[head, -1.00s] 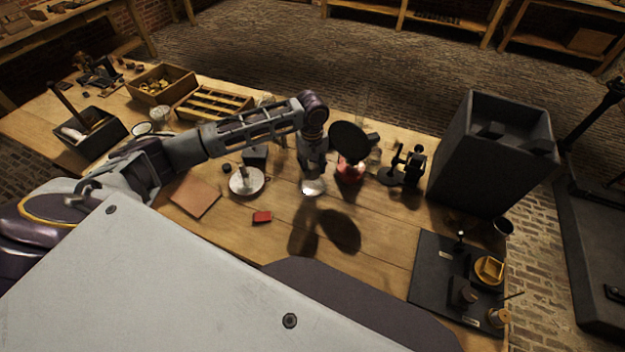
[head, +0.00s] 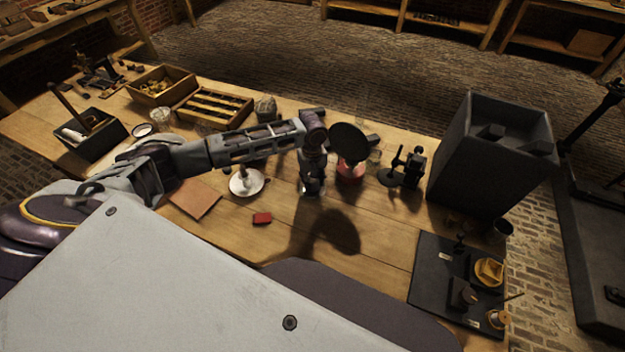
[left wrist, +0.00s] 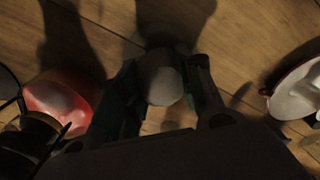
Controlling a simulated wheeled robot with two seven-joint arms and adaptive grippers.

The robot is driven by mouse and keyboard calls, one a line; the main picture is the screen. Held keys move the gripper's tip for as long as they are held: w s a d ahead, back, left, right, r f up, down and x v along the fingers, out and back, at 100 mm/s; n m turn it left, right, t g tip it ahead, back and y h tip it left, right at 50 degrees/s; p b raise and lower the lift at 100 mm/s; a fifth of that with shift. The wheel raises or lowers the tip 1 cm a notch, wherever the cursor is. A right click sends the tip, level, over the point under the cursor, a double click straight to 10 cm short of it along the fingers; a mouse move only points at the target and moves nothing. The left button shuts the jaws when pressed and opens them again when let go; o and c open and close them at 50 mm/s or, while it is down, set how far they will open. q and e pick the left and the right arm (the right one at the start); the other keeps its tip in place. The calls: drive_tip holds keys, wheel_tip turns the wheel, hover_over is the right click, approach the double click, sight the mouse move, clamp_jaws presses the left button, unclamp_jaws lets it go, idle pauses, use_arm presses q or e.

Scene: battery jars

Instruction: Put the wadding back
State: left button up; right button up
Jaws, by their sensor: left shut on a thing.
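My left gripper (head: 311,188) is low over the middle of the table, between the white dish and the red-based object. In the left wrist view its fingers (left wrist: 160,95) are closed around a pale, rounded thing (left wrist: 163,86), which may be the wadding; the dim light leaves its texture unclear. In the head view the fingers mostly hide this thing. My right gripper is not in view.
A white dish (head: 247,184) with an upright piece is left of the gripper. A red-based object (head: 350,174) and a black stand (head: 408,170) are to its right. A red block (head: 262,218) lies in front. A dark tray (head: 430,270) is front right.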

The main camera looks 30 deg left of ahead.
use_arm(q)
drive_tip(key=shift+f, duration=0.35)
drive_tip(key=shift+f, duration=0.1)
drive_tip(key=o, duration=1)
wheel_tip(320, 180, up, 12)
drive_tip(key=shift+a+r, duration=0.1)
drive_tip(key=shift+r, duration=0.05)
drive_tip(key=shift+s, duration=0.1)
idle(0.9)
